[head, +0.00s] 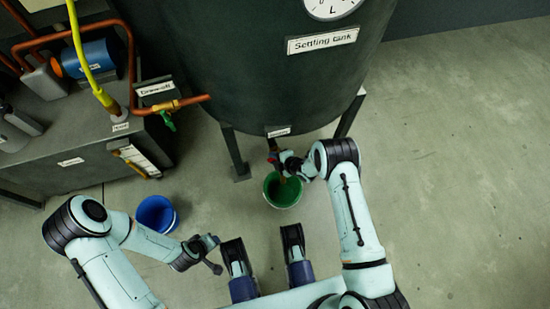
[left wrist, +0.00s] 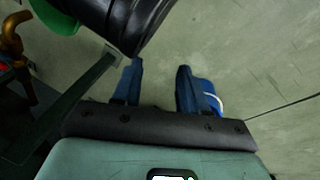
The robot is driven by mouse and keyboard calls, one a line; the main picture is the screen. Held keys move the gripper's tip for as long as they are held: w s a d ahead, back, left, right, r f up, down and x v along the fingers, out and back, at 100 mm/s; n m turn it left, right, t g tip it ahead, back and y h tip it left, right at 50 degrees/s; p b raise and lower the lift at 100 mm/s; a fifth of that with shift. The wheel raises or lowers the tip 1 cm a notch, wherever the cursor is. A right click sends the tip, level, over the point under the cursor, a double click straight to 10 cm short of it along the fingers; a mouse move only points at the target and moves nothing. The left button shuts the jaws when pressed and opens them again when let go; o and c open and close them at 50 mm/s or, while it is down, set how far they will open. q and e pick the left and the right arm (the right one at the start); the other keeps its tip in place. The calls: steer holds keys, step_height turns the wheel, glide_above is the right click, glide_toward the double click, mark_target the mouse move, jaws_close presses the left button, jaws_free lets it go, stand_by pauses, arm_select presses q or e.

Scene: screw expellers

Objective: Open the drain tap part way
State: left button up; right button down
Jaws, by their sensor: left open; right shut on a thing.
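The drain tap (head: 272,145) is a small brownish outlet under the settling tank (head: 250,75), just below a small white label. My right gripper (head: 279,160) is at the tap from the right and is shut on it. The gripper hides most of the tap, so its handle angle cannot be told. A green bucket (head: 283,192) stands on the floor below the tap. My left gripper (head: 213,254) is low at the left of centre, away from the tank. In the left wrist view its two fingers (left wrist: 160,84) are apart with nothing between them.
A blue bucket (head: 156,215) stands on the floor at the left. A dark bench (head: 75,160) with copper pipe, a yellow hose (head: 88,60) and a green-handled draw-off tap (head: 167,118) is at the left. Tank legs (head: 236,155) flank the outlet. The floor at the right is clear.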

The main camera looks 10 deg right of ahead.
steer(key=n+g+y+b, duration=0.2)
steer(key=n+b, duration=0.1)
steer(key=n+g+y+b, duration=0.1)
steer(key=n+b, duration=0.1)
steer(key=shift+s+d, duration=0.25)
steer(key=shift+s+n+g+y+b, duration=0.15)
steer(key=shift+n+g+y+b, duration=0.15)
steer(key=shift+n+g, duration=0.4)
arm_select(q)
steer(key=s+a+f+g, duration=0.1)
steer(key=s+f+g, duration=0.3)
steer(key=s+f, duration=0.3)
steer(key=shift+s+a+f+n, duration=0.25)
steer(key=shift+s+n, duration=0.15)
steer(key=shift+s, duration=1.55)
arm_select(e)
steer(key=shift+s+d+n+g+y, duration=0.15)
steer(key=shift+n+g+y, duration=0.25)
steer(key=shift+n+g, duration=0.6)
steer(key=shift+n, duration=0.4)
steer(key=c, duration=1.1)
jaws_free()
